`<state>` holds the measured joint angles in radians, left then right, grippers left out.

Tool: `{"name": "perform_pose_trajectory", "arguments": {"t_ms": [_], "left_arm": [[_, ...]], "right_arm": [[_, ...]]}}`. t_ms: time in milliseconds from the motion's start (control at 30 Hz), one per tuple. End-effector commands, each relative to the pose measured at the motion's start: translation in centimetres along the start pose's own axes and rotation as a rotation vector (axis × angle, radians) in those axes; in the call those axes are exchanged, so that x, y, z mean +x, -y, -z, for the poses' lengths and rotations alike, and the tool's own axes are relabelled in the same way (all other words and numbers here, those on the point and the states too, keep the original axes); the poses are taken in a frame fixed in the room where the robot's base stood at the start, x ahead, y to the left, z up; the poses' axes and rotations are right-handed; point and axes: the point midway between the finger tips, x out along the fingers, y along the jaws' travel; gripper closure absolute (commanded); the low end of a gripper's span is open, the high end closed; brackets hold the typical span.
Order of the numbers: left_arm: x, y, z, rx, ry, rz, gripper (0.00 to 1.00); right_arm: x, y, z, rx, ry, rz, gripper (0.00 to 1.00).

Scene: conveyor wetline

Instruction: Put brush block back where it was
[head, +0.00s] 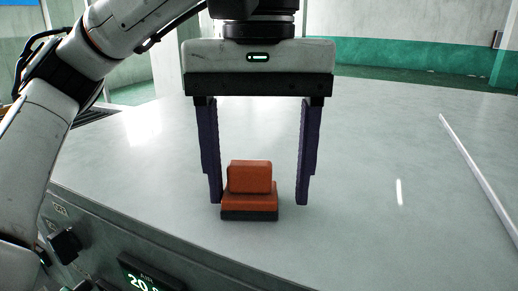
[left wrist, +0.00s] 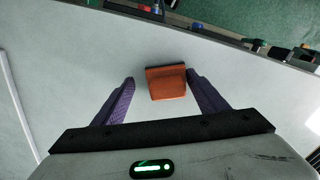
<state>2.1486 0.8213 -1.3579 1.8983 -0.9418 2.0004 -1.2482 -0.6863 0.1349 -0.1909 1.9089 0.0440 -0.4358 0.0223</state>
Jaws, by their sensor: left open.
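The brush block (head: 250,190) is an orange-red stepped block with a dark base. It stands upright on the grey worktop. My left gripper (head: 258,200) points down with its two purple fingers spread wide apart. In the head view the block shows between the fingers, closer to the left finger, with a gap to the right one. In the left wrist view the block (left wrist: 166,84) lies just beyond the line of the fingertips of the left gripper (left wrist: 160,80), and neither finger clearly touches it. My right gripper is in neither view.
The grey worktop (head: 400,240) is broad and mostly clear around the block. A thin pale rail (head: 478,172) runs along the right. The front panel carries a black knob (head: 65,243) and a lit display (head: 145,278) below the table edge.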

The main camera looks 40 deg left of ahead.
Motion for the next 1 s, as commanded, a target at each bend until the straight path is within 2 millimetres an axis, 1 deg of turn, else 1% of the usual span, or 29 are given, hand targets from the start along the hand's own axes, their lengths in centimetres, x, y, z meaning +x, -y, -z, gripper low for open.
{"name": "perform_pose_trajectory", "arguments": {"t_ms": [67,167,267,333,367,700,900,1000], "left_arm": [[-0.1,0.0,0.0,0.0,0.0,0.001,0.33],[-0.8,0.0,0.0,0.0,-0.001,0.0,0.33],[-2.5,-0.1,0.0,0.0,-0.003,-0.001,0.33],[-4.0,-0.1,0.0,-0.001,-0.005,-0.003,0.33],[-4.2,-0.1,0.0,-0.001,-0.004,-0.001,0.33],[-9.3,-0.1,0.0,-0.002,-0.005,-0.001,0.33],[-11.4,-0.1,0.0,0.0,-0.002,0.003,0.33],[-12.0,-0.1,0.0,0.001,-0.002,0.002,0.33]], "right_arm": [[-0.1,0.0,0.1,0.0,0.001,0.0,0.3],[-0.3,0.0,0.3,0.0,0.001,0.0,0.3],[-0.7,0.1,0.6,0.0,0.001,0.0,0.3],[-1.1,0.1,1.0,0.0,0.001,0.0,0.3],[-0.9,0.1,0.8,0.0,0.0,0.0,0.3],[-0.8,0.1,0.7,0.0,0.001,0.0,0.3],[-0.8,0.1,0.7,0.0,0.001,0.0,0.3],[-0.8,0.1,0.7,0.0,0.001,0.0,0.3]]}}
